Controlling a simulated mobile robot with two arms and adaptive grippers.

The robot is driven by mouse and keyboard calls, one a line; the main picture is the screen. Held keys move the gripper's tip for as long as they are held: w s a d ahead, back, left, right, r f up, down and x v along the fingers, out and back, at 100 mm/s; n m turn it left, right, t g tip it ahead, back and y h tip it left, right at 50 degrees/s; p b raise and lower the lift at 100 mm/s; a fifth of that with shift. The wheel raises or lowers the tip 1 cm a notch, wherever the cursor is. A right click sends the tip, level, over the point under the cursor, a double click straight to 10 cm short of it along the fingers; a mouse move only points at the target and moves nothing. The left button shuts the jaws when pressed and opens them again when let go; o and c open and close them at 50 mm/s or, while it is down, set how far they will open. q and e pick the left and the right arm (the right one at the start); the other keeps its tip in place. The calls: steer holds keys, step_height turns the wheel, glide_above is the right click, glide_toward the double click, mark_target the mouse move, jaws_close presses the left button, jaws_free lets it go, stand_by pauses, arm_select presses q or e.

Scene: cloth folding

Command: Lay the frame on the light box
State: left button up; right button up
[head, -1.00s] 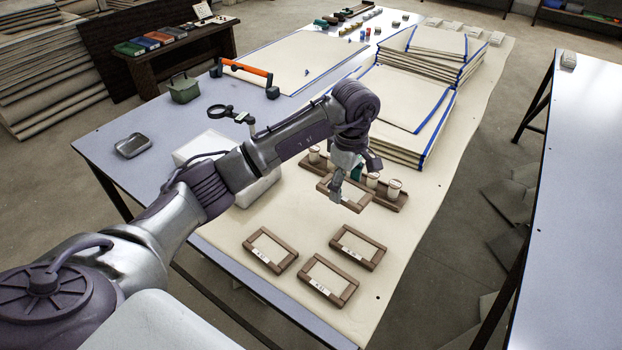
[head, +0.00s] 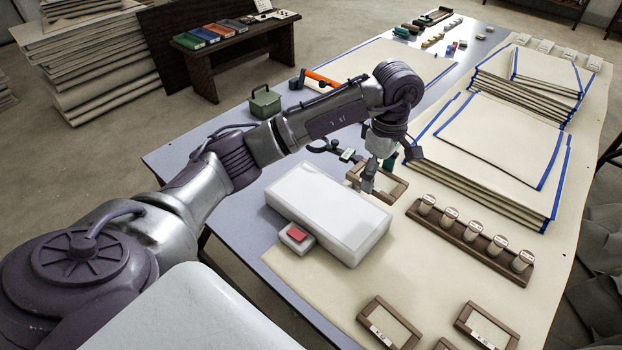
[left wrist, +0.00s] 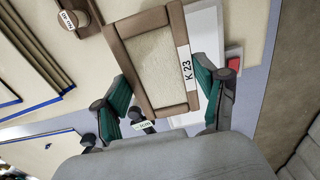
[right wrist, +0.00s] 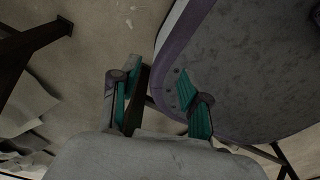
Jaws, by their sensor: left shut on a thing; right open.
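My left gripper (head: 378,178) is shut on a wooden frame (head: 402,190) with a pale panel. In the left wrist view the frame (left wrist: 155,65) carries the label K 23 and sits between the green finger pads. The light box (head: 328,208) is a white slab on the table, with a red button (head: 297,233) on a small block at its near-left side. The held frame is beyond the light box's far-right corner and appears raised; its exact height is unclear. The light box (left wrist: 208,40) shows partly behind the frame in the left wrist view. My right gripper (right wrist: 153,95) is open and empty, over the floor.
A rack (head: 470,237) of several vials stands right of the light box. Other wooden frames (head: 390,322) lie in front. Stacks of blue-edged sheets (head: 500,150) are at the right. A magnifier (head: 322,146) and green tin (head: 265,102) lie behind the arm.

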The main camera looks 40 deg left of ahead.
mark_target(355, 172)
arm_select(q)
steer(key=a+f, duration=0.1)
steer(key=s+a+f, duration=0.1)
steer(key=a, duration=0.1)
steer(key=a+f+p, duration=0.1)
steer(key=shift+s+a, duration=0.35)
steer(key=a+f, duration=0.1)
steer(key=s+a+f, duration=0.1)
steer(key=a, duration=0.1)
steer(key=a+f+p, duration=0.1)
steer(key=a, duration=0.1)
steer(key=shift+s+a+f, duration=0.2)
steer(key=shift+a, duration=0.05)
steer(key=shift+a+f, duration=0.15)
steer(key=shift+f, duration=0.3)
step_height(355, 172, down, 3)
steer(key=shift+f+p, duration=0.1)
steer(key=shift+p, duration=0.25)
steer(key=shift+f, duration=0.1)
arm_select(e)
steer(key=r, duration=0.1)
steer(key=d+r, duration=0.1)
steer(key=shift+s+d+r, duration=0.1)
steer(key=shift+d+r, duration=0.05)
steer(key=shift+r, duration=0.2)
steer(key=shift+d, duration=0.1)
